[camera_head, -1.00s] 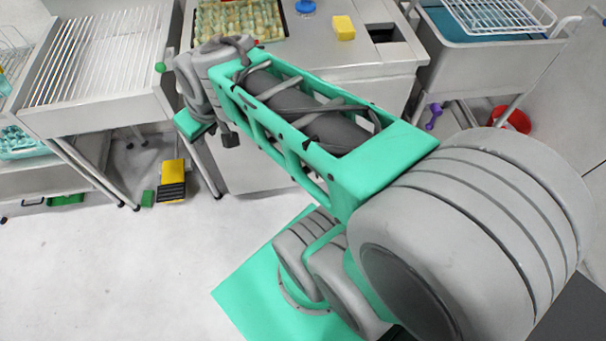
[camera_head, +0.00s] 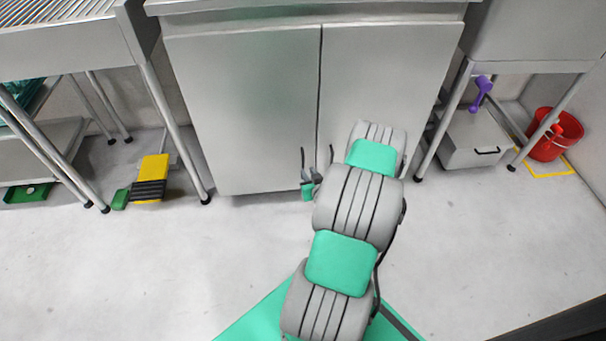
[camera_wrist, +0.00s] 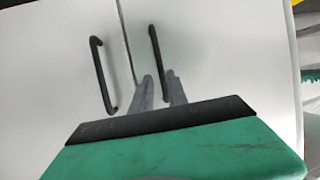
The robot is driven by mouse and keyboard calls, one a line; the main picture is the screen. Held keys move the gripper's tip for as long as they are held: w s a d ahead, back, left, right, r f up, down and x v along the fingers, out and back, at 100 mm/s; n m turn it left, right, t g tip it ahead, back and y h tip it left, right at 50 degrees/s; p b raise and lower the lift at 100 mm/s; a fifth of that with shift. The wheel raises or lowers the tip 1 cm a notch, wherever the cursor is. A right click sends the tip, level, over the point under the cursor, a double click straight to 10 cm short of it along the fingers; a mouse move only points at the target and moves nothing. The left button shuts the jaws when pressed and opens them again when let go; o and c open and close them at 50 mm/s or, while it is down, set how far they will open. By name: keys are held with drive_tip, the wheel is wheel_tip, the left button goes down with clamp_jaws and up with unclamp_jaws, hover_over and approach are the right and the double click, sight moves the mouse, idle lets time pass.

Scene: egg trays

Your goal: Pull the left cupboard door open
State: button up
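The cupboard's left door (camera_head: 240,110) and right door (camera_head: 385,85) look shut, with a thin seam between them. Each has a dark bar handle by the seam: the left handle (camera_head: 302,158) and the right handle (camera_head: 331,154). My gripper (camera_head: 309,176) is low in front of the left handle, partly hidden by my arm. The wrist view appears turned upside down, so the left door's handle (camera_wrist: 154,45) is on its right and the right door's handle (camera_wrist: 99,70) on its left. There my open fingers (camera_wrist: 158,75) point at the left handle, one on each side; contact cannot be told.
A yellow and black pedal (camera_head: 152,178) is on the floor at left. Metal table legs (camera_head: 172,125) flank the cupboard's left side. A red bucket (camera_head: 555,135) and a grey box (camera_head: 475,142) are at right. The floor before the left door is clear.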

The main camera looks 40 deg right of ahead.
sight(303, 166)
drive_tip(key=b+x, duration=0.1)
drive_tip(key=x, duration=0.5)
drive_tip(key=shift+w, duration=0.15)
drive_tip(key=shift+c, duration=0.3)
clamp_jaws()
idle(0.8)
